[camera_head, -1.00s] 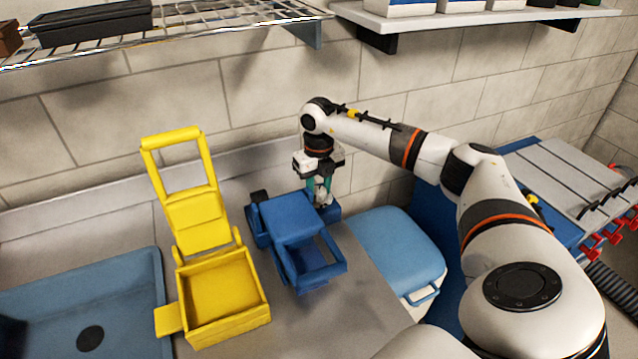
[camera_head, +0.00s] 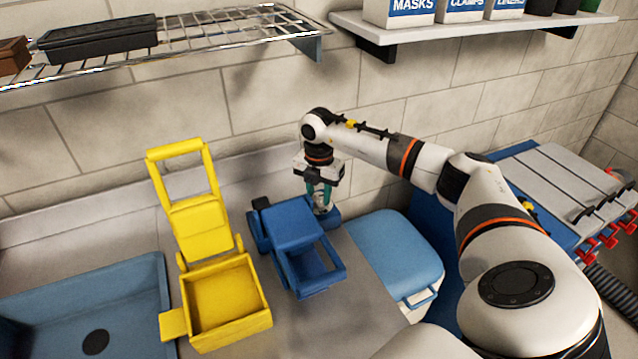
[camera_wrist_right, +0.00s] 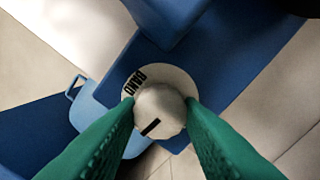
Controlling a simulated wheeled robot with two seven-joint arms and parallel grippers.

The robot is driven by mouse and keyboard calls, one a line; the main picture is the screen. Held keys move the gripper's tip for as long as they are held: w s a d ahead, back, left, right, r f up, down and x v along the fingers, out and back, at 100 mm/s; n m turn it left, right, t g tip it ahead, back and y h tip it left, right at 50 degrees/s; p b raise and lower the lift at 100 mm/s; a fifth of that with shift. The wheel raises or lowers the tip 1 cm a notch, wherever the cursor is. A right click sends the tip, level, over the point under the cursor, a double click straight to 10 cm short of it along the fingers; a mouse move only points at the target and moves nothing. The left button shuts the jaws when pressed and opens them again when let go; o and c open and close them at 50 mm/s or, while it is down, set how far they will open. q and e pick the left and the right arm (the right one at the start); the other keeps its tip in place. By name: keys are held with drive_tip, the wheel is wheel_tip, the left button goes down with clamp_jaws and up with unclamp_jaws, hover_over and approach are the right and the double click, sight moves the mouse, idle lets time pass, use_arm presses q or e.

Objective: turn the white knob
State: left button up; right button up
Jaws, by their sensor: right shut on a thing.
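The white knob (camera_wrist_right: 160,108) shows in the right wrist view, round and pale with a short dark line on its face. A pale disc with dark lettering (camera_wrist_right: 134,82) lies behind it, on a blue part. My right gripper (camera_wrist_right: 161,112) has its two green fingers on opposite sides of the knob, shut on it. In the head view my right gripper (camera_head: 321,195) points down at the right side of the blue device (camera_head: 293,230). The knob is small there and partly hidden by the fingers. My left gripper is not in view.
A yellow device (camera_head: 217,285) with an open box stands left of the blue one. A blue sink (camera_head: 80,290) is at the far left, and a blue-lidded bin (camera_head: 395,250) is to the right. A wire shelf (camera_head: 200,35) and white shelf (camera_head: 470,28) hang above.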

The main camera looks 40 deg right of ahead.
drive_tip(key=m, duration=0.1)
drive_tip(key=m+p, duration=0.1)
drive_tip(key=m, duration=0.2)
drive_tip(key=shift+w+d+r+m, duration=0.1)
drive_tip(key=shift+r+m, duration=0.15)
drive_tip(key=shift+m, duration=0.15)
drive_tip(key=m+p, duration=0.1)
drive_tip(key=m, duration=0.2)
drive_tip(key=shift+m+p, duration=0.3)
drive_tip(key=shift+p, duration=0.05)
drive_tip(key=m+p, duration=0.2)
drive_tip(key=m, duration=0.2)
drive_tip(key=shift+m+p, duration=0.85)
drive_tip(key=shift+m, duration=1.35)
drive_tip(key=shift+f, duration=0.1)
drive_tip(key=o, duration=0.7)
